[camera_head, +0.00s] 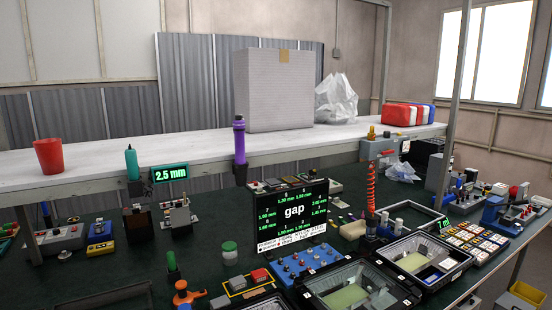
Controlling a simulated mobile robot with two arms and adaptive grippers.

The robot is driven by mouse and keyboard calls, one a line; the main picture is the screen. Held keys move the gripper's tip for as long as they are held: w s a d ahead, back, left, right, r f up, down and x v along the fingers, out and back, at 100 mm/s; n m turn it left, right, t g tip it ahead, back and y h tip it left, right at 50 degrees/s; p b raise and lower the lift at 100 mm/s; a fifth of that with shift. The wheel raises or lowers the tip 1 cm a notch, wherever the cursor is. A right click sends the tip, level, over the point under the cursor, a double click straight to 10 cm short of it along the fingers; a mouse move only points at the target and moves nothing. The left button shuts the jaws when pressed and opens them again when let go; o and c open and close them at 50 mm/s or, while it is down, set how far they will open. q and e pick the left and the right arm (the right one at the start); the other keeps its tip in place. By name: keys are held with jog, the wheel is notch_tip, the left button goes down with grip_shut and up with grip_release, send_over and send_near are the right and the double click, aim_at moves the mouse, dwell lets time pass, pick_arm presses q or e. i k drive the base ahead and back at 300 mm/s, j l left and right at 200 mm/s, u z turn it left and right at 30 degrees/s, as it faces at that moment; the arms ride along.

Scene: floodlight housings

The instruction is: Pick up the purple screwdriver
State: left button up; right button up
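The purple screwdriver (239,142) stands upright in front of the white shelf's edge, left of the middle of the head view. Its dark lower end comes down behind the green work surface's back area, and I cannot tell what holds it. A teal screwdriver (132,163) stands upright further left, beside a sign reading 2.5 mm (170,174). Neither of my grippers shows in the head view.
A black screen reading "gap" (292,214) stands right of and nearer than the purple screwdriver. Open black cases (420,284) fill the front right. The shelf (190,149) holds a red cup (48,155) and a large white box (273,92). Small devices crowd the bench.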

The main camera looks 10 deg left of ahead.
aim_at(239, 126)
jog(key=u, duration=1.7)
jog(key=l+u, duration=0.2)
jog(key=l, duration=0.3)
jog(key=k+l+u, duration=0.2)
jog(key=l, duration=0.3)
jog(key=k+l+u, duration=0.2)
jog(key=l, duration=0.3)
jog(key=i, duration=0.1)
